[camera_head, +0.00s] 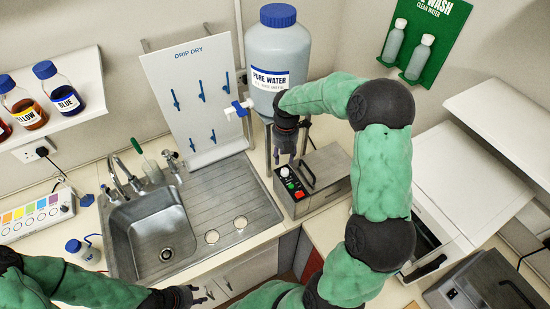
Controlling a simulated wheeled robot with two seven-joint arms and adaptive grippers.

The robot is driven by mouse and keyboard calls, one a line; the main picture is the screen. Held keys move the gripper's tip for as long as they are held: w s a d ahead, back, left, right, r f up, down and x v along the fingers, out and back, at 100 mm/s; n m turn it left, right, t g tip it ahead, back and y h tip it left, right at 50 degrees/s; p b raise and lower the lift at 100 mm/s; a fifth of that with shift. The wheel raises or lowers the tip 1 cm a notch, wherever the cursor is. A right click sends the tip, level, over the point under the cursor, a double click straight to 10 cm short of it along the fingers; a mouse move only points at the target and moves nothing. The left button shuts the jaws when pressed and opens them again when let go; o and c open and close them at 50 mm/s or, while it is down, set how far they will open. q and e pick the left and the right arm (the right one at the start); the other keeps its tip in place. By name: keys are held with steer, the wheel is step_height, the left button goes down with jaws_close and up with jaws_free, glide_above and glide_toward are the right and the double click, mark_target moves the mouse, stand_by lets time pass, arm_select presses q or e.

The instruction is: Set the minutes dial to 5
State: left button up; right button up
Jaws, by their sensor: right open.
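A steel box (325,181) stands on the counter right of the sink. Its front panel carries a small pale round knob (284,172), which may be the minutes dial, with a green button (290,185) and a red button (298,194) below it. The knob's markings and setting are too small to read. My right gripper (289,160) points down just above and behind the panel, open; I cannot tell whether it touches the knob. My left gripper (200,296) is low at the bottom edge, in front of the sink cabinet; its finger gap is unclear.
A black handle (305,172) rises from the box lid. The steel sink (160,238) lies left, below the drip dry board (185,75). A white hooded unit (440,195) stands right.

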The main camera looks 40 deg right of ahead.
mark_target(285, 171)
steer(key=shift+n, duration=0.4)
steer(key=f, duration=0.6)
steer(key=d+f, duration=0.1)
steer(key=f, duration=0.2)
steer(key=shift+f+p, duration=0.2)
steer(key=shift+p, duration=0.2)
jaws_close()
